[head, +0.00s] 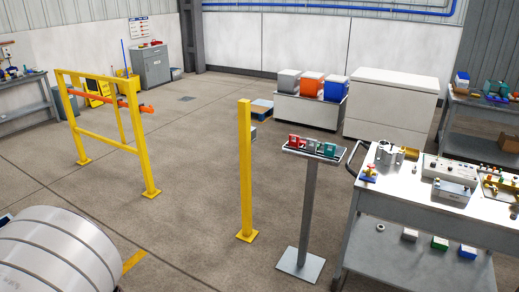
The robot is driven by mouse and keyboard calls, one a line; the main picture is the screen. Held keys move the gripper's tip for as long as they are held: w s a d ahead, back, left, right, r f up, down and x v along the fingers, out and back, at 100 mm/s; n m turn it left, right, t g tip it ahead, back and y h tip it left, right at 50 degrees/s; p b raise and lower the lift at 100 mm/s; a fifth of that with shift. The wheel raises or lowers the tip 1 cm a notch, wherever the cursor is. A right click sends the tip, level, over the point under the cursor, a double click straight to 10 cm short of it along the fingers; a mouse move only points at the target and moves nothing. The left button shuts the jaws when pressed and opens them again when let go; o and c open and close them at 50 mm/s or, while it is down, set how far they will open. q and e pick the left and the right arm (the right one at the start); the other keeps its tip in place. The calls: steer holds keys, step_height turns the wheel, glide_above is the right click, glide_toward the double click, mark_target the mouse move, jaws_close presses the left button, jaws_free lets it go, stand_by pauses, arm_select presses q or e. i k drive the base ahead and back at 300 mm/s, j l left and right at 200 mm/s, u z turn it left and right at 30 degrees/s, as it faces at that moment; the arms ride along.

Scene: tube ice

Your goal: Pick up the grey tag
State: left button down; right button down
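A small shelf (289,150) on a grey post stands right of the middle in the head view. Red, grey and green items stand in a row on it. The grey one (314,144), between the red item (294,142) and the green item (329,150), looks like the grey tag. It is too small to make out its exact shape. Neither of my grippers shows in this view.
A yellow post (244,170) stands just left of the shelf, and a grey workbench (400,210) with equipment just right. A yellow barrier (105,145) stands farther left. A large grey cylinder (55,255) fills the lower left. Open floor (195,210) lies between.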

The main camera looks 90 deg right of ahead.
mark_target(310, 148)
steer(key=z, duration=3.3)
steer(key=i+l, duration=0.2)
steer(key=i, duration=0.25)
steer(key=i+l, duration=0.2)
steer(key=i, duration=0.3)
steer(key=i+l, duration=0.2)
steer(key=i, duration=0.25)
steer(key=i+l, duration=0.2)
steer(key=i, duration=0.3)
steer(key=i+l+u, duration=0.1)
steer(key=i, duration=0.4)
steer(key=i+l, duration=0.3)
steer(key=i, duration=0.15)
steer(key=i+l, duration=0.25)
steer(key=i, duration=0.2)
